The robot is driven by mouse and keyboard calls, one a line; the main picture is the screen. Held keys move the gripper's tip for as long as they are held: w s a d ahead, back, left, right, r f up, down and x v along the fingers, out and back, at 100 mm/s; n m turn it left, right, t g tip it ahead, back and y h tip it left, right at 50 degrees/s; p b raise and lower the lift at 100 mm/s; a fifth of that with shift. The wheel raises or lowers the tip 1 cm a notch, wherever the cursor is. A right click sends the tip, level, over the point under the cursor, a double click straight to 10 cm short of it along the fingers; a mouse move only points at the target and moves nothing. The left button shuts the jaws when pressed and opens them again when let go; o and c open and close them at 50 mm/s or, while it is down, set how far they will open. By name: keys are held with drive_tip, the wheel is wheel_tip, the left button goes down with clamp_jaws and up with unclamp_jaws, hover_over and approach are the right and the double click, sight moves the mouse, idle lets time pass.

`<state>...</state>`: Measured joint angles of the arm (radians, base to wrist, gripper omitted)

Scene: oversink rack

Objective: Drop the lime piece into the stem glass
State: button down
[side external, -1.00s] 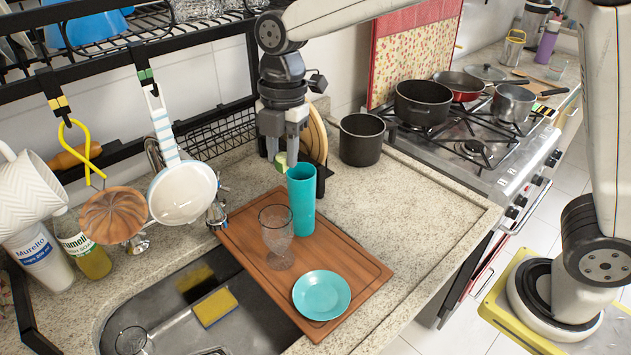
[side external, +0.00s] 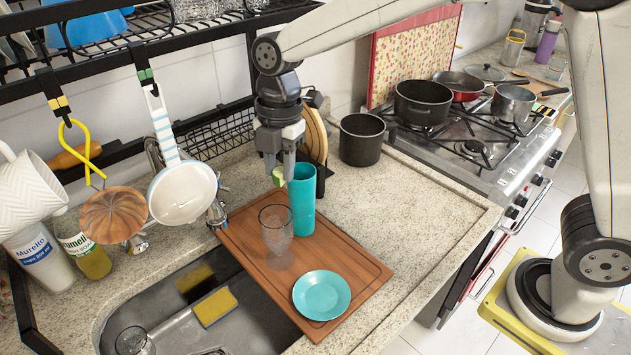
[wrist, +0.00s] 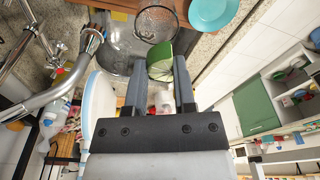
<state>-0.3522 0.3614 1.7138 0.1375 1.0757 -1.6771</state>
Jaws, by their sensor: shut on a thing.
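My gripper (side external: 279,170) is shut on the green lime piece (side external: 278,176), which sits between its fingertips. The wrist view also shows the lime piece (wrist: 160,62) between the two fingers. The clear stem glass (side external: 276,232) stands upright on the wooden board, and its round rim (wrist: 156,22) appears beyond the lime piece in the wrist view. In the side view, the lime piece is above the glass in the picture and just left of the teal cup's top. It is apart from the glass.
The teal cup (side external: 302,205) stands close right of the glass. A teal plate (side external: 321,295) lies on the wooden board (side external: 352,262) in front. The sink (side external: 255,317) is to the left, and a white pan (side external: 183,193) hangs from the rack. A dark pot (side external: 361,140) stands behind.

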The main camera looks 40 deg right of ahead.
drive_tip(key=shift+f, duration=1.1)
drive_tip(key=shift+c, duration=1.8)
unclamp_jaws()
drive_tip(key=shift+w+d+r, duration=0.1)
drive_tip(key=shift+d+r, duration=0.05)
drive_tip(key=shift+r, duration=1.15)
drive_tip(key=shift+w+d+r, duration=0.1)
drive_tip(key=shift+d+r, duration=0.05)
drive_tip(key=shift+r, duration=1.15)
drive_tip(key=shift+d+r, duration=0.15)
drive_tip(key=shift+r, duration=1.15)
